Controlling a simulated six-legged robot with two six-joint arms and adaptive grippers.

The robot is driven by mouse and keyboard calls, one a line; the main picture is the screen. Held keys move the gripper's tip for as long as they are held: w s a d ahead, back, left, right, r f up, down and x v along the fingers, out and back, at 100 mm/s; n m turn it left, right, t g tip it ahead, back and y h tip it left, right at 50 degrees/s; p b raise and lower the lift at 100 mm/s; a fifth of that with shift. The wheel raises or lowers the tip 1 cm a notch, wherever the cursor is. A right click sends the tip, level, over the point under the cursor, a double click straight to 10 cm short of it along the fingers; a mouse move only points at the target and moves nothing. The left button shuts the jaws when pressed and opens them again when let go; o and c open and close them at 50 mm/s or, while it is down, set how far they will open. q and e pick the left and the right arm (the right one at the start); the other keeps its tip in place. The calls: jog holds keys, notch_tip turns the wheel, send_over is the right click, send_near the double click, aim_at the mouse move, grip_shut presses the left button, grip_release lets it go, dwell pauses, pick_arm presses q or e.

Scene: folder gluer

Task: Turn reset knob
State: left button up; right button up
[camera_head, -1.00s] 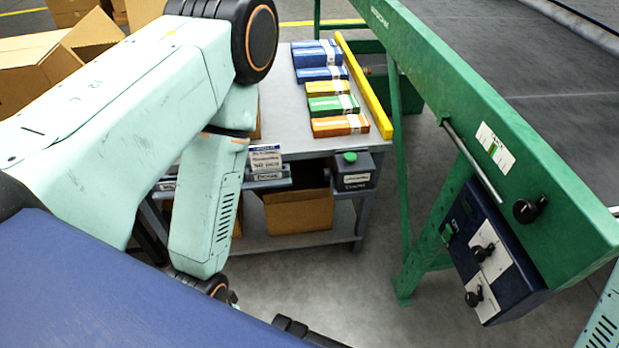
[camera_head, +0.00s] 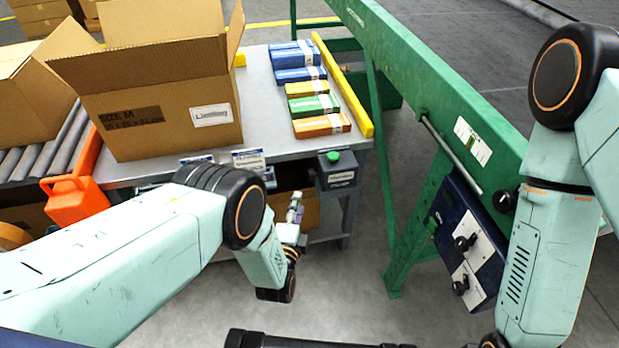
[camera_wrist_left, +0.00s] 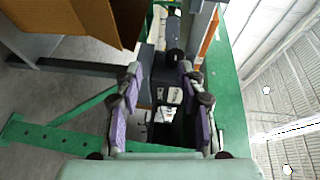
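A dark blue control panel (camera_head: 440,215) hangs on the green machine frame at the right. Its white plates carry two black knobs, an upper one (camera_head: 465,243) and a lower one (camera_head: 461,285). Another black knob (camera_head: 504,201) sits on the green beam. I cannot read which is the reset knob. My left gripper (camera_head: 297,207) is in front of the table's lower shelf, left of the panel and apart from it. In the left wrist view its fingers (camera_wrist_left: 160,88) are spread and empty, with dark, white-patched shapes beyond. My right arm stands at the right; its gripper is not visible.
An open cardboard box (camera_head: 165,110) and several coloured cartons (camera_head: 313,104) are on the grey table (camera_head: 262,95). A grey box with a green button (camera_head: 334,172) hangs at the table's front. A green leg (camera_head: 412,215) stands left of the panel. Floor between is clear.

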aim_at(310, 179)
pick_arm(q)
jog(key=shift+m+t, duration=0.6)
jog(key=shift+w+d+r+b, duration=0.25)
jog(key=shift+w+d+b, duration=0.2)
jog(key=shift+w, duration=1)
jog(key=shift+w+d+r+b, duration=0.3)
jog(key=shift+w+b, duration=0.25)
jog(key=shift+w, duration=0.95)
jog(key=shift+w+d+r+b, duration=0.25)
jog(key=shift+w+d+b, duration=0.2)
jog(key=shift+w, duration=1)
jog(key=shift+c, duration=0.3)
grip_shut()
